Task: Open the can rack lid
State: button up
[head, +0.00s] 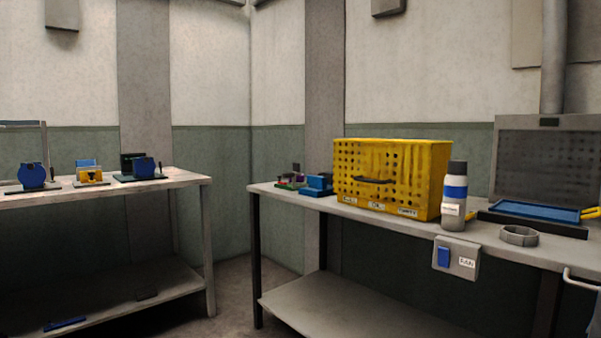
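A yellow perforated box (410,178), which looks like the can rack, stands on the right-hand bench. Its front has rows of holes, a dark bar handle (373,180) and several white labels along the bottom edge. The front and top look closed. I cannot tell which panel is the lid. My gripper is not in view.
A grey bottle with a blue band (455,195) stands right of the box, near the bench (290,192) front. A grey ring (519,236) and blue tray (538,211) lie further right. A switch box (456,258) hangs on the front edge. Another bench (190,178) stands left.

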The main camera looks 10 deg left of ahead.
aim_at(347, 175)
jog(key=u, duration=0.25)
jog(key=i+j+u, duration=0.15)
jog(key=i, duration=0.55)
jog(key=i+j+u, duration=0.15)
jog(key=i, duration=0.55)
